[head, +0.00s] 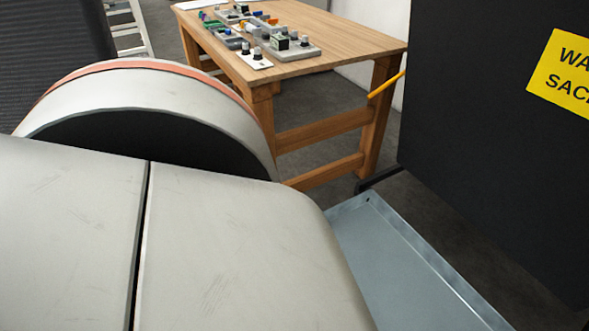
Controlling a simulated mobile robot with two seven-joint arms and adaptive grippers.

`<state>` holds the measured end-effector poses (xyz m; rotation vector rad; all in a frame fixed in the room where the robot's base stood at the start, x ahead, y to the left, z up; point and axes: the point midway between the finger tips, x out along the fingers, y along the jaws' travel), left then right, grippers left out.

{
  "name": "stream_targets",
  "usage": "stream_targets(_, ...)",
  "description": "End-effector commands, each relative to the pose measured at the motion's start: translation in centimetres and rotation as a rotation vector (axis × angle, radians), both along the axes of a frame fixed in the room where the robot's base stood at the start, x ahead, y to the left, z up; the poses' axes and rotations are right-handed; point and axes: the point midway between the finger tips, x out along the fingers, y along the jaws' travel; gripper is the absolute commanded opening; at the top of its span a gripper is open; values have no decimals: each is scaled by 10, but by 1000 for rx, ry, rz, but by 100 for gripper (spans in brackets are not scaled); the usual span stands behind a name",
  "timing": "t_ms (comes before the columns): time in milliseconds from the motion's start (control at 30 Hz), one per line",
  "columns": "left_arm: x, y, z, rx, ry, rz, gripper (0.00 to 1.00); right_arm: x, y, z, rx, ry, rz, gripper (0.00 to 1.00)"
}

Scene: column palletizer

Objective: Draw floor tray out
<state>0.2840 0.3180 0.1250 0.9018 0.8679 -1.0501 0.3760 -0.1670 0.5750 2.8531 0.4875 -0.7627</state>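A blue-grey metal floor tray (415,262) shows at the lower right of the head view. It is shallow, with a low raised rim and a small dark hole near its far corner. Its near end runs out of the picture, and its left side is hidden behind a large pale arm link that I take to be mine. Neither of my grippers is in view, so I cannot see where they are relative to the tray.
A dark panel (480,130) with a yellow warning sign (565,75) stands right of the tray. A thin yellow rod (386,85) sticks out at its left edge. A wooden table (345,45) behind holds several small parts. Dark floor shows between tray and panel.

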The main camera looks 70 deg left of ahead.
Motion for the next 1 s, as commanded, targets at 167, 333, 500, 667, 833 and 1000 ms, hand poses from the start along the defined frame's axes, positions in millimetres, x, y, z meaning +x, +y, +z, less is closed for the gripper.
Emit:
stream_targets(167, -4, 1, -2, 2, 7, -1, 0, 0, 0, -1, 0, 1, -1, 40)
stream_targets(333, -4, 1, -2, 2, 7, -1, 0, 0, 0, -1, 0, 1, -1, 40)
stream_targets(500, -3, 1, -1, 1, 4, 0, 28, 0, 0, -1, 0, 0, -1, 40)
stream_targets(667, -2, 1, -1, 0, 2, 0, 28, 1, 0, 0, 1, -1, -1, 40)
stream_targets(833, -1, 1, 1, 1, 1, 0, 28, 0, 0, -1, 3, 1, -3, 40)
stream_targets(1000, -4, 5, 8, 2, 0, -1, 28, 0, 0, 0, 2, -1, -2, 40)
